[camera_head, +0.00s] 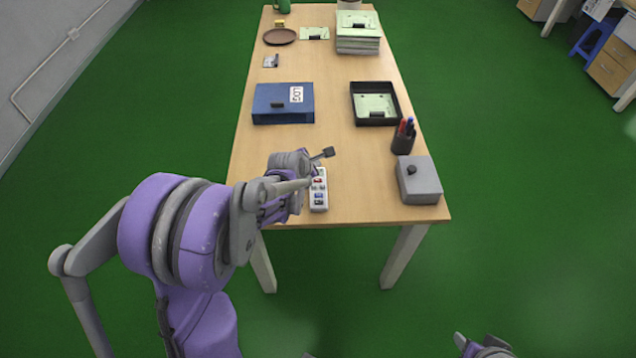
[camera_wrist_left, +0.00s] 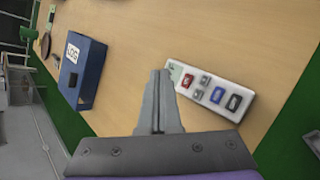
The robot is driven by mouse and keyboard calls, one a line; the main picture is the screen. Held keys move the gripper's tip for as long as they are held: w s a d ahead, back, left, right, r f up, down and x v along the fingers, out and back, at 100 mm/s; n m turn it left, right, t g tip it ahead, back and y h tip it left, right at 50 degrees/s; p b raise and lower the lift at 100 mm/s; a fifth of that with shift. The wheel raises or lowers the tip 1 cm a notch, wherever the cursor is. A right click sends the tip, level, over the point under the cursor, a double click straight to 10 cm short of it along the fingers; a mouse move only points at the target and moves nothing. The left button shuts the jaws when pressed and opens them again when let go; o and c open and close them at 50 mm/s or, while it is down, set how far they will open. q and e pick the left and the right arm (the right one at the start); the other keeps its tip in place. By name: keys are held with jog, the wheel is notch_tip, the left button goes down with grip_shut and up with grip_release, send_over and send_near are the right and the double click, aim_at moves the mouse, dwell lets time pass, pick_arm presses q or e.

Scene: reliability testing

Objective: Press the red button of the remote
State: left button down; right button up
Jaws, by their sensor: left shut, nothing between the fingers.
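The remote (camera_head: 319,201) is a white slab lying on the table near its front edge. My left gripper (camera_head: 312,181) is shut and empty, over or beside the upper part of the remote. In the left wrist view the shut fingertips (camera_wrist_left: 159,75) point just left of the remote's red-button end. I cannot tell whether they touch anything. Part of my right arm (camera_head: 485,346) shows at the bottom edge; its fingers cannot be made out.
A blue LOG binder (camera_head: 283,104) lies behind the remote. A black tray (camera_head: 391,90), a pen cup (camera_head: 403,138) and a grey box (camera_head: 419,182) stand to the right. The wooden table (camera_head: 345,160) is bare between the binder and pen cup.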

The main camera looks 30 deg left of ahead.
aim_at(315, 183)
pick_arm(q)
notch_tip(315, 183, down, 5)
jog(key=b, duration=0.3)
dwell(1.9)
jog(key=shift+f+b, duration=0.4)
jog(key=shift+b, duration=0.05)
jog(key=shift+f+b, duration=0.3)
jog(key=shift+f, duration=0.05)
dwell(0.4)
jog(key=shift+r, duration=0.15)
jog(key=shift+r+p, duration=0.45)
jog(key=shift+r, duration=0.15)
jog(key=shift+r, duration=0.1)
